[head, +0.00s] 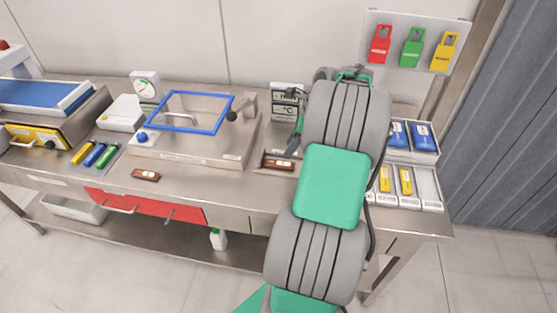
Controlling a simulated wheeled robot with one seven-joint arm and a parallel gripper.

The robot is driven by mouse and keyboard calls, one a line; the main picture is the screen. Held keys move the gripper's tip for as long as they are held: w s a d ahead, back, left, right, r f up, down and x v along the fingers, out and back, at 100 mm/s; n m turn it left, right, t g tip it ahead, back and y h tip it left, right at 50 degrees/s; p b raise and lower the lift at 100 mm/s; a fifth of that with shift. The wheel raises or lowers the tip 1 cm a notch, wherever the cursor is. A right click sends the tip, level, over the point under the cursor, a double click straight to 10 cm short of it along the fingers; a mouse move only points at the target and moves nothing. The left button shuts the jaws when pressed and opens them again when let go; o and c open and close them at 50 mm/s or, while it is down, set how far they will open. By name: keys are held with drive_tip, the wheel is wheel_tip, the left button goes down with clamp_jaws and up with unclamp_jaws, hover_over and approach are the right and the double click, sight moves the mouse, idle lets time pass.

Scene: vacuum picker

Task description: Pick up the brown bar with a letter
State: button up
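A brown bar (146,174) with a small pale label lies flat on the steel table at the left front. A second brown bar (279,164) with a pale mark lies on a small metal holder (259,161) in the middle of the table. The marks are too small to read, so I cannot tell which is a letter. My gripper (292,150) is partly hidden by my grey and green arm. Its visible dark and green end is just above and right of the second bar. I cannot see its opening or whether it touches the bar.
A steel machine with a blue frame (228,113) stands behind and between the bars. A dial scale (145,86) and small display (287,98) stand at the back. Trays with blue and yellow packs (405,181) are at the right. The front strip between the bars is clear.

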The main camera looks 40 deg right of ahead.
sight(280, 163)
drive_tip(key=x, duration=0.7)
drive_tip(key=shift+a+f, duration=0.1)
drive_tip(key=shift+f, duration=0.1)
clamp_jaws()
